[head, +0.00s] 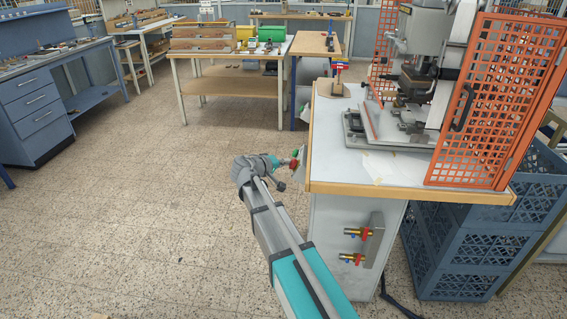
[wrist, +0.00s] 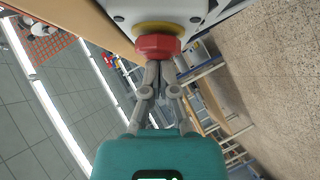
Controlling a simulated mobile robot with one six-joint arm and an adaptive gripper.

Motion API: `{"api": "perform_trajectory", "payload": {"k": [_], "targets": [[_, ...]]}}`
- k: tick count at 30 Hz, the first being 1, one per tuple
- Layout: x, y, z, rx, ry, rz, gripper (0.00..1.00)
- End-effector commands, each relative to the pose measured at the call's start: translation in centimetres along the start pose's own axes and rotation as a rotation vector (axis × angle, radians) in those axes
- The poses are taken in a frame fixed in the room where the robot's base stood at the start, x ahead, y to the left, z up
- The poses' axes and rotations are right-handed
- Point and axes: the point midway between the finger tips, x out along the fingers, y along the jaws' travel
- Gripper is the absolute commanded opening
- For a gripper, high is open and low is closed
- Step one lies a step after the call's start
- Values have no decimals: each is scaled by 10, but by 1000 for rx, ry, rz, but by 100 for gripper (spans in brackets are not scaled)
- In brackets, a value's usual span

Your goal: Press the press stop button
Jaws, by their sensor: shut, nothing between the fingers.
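The press stop button (wrist: 158,46) is a red knob on a yellow collar, mounted on a light grey box (wrist: 180,10) at the top of the wrist view. In the head view the red button (head: 294,164) shows small at the left side of the press table. My gripper (wrist: 159,66) is shut and empty, with its fingertips pointing at the button's lower edge. The tips overlap the red knob in the picture; I cannot tell whether they touch it. In the head view my gripper (head: 286,165) is small, right beside the button.
The press table (head: 375,170) carries the press (head: 415,70) behind orange mesh guards (head: 490,100). Blue crates (head: 460,250) stand at the right. The floor left of my arm is clear.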

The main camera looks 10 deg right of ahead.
Motion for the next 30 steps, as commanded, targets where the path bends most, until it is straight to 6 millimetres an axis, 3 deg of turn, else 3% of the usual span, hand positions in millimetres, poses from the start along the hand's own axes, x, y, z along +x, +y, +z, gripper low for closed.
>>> {"api": "perform_trajectory", "payload": {"k": [1,4,11,21,30], "targets": [[1,2,7,6,-23,-1,0],[-4,3,2,5,-21,0,0],[-27,4,-22,0,-6,3,0],[-88,3,-27,-2,3,4,0],[-123,2,-27,-2,2,5,0]]}}
